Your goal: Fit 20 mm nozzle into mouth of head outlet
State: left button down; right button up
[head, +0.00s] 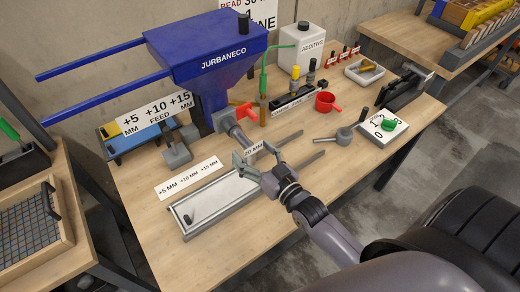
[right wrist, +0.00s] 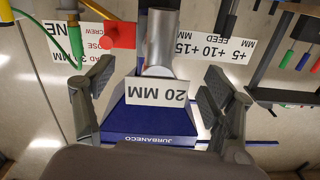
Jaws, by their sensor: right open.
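The blue JURBANECO machine (head: 208,50) stands at the back of the bench, and its grey head outlet (head: 221,121) points forward and down. A grey tube, seemingly the nozzle (head: 240,139), runs in line from the outlet with a white "20 MM" label (head: 255,149) at its near end. The tube (right wrist: 162,40) and label (right wrist: 158,91) also show in the right wrist view. I cannot tell how deep the nozzle sits in the mouth. My right gripper (head: 257,158) is open, its fingers apart on both sides of the label and not closed on anything. My left gripper is out of view.

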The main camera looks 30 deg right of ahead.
jog(key=s+d, duration=0.2)
jog(key=s, duration=0.9)
jog(key=shift+s, duration=0.35)
